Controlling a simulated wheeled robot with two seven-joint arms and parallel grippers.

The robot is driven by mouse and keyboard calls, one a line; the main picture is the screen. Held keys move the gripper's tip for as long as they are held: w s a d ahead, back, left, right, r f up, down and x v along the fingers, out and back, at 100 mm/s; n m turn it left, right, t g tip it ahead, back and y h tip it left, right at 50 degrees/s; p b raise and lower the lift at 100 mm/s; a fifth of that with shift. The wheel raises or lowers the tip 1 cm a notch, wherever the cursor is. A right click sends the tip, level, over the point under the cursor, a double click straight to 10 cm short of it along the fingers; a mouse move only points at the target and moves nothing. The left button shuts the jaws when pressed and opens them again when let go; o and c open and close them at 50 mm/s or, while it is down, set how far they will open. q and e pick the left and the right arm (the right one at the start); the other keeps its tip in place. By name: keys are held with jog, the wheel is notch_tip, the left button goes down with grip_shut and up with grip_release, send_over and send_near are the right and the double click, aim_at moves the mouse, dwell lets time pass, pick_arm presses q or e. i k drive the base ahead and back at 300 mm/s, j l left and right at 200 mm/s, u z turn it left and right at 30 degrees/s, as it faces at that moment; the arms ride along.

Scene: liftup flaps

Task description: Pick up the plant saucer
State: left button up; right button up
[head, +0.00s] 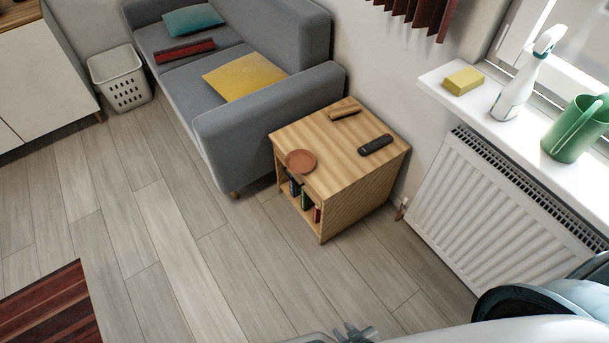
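The plant saucer (301,161) is a small round terracotta-brown dish. It lies near the front left corner of the wooden side table (340,160), close to the edge above the open shelf. My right gripper (355,331) shows only in part at the bottom edge of the head view, well apart from the saucer. Its fingers are small and cut off, so I cannot tell whether they are open or shut. My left gripper is not in view.
A black remote (376,145) and a brown wooden object (345,112) lie on the table; books (305,197) stand in its shelf. A grey sofa (235,125) is behind left, a white radiator (490,205) right. The floor (200,260) in front is clear.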

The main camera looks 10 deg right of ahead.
aim_at(299, 161)
jog(key=z, duration=2.4)
jog(key=k+j, duration=0.1)
jog(key=j, duration=1.2)
jog(key=k+j, duration=0.15)
jog(key=j, duration=0.5)
jog(key=k+j, duration=0.1)
jog(key=j, duration=0.55)
jog(key=k+j, duration=0.1)
jog(key=j, duration=1.2)
jog(key=k+j, duration=0.15)
jog(key=j, duration=0.5)
